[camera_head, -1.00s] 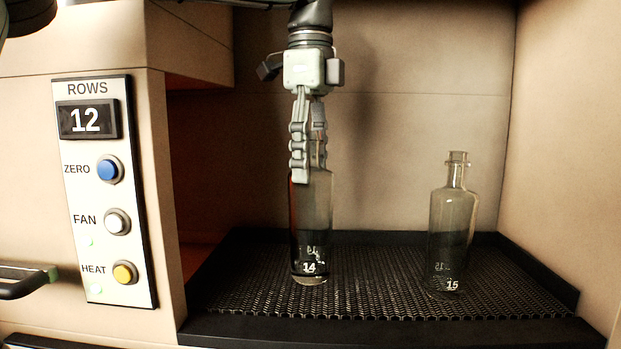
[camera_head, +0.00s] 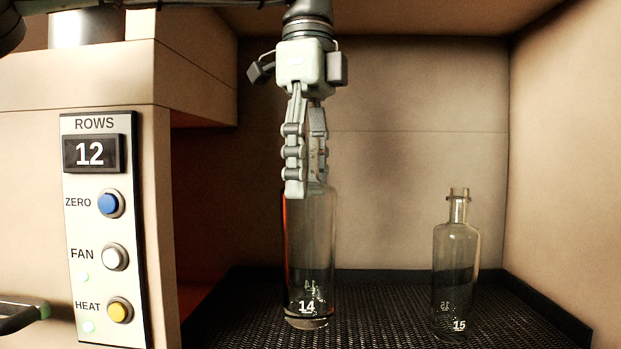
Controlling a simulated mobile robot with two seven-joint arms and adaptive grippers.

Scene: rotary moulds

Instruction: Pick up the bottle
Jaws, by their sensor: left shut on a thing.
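A clear glass bottle marked 14 (camera_head: 311,250) is upright below my left gripper (camera_head: 307,180). The gripper points straight down and is shut on the bottle's neck, which its fingers mostly hide. A second clear bottle, marked 15 (camera_head: 456,265), stands upright on the mesh to the right, apart from the gripper. I cannot tell for sure whether the base of bottle 14 touches the mesh. My right gripper is not in view.
The dark mesh tray (camera_head: 375,310) has a raised black rim at the back and right. A control panel (camera_head: 104,230) reading 12, with blue, white and yellow buttons, is on the left. A wall closes the right side. There is free mesh between the bottles.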

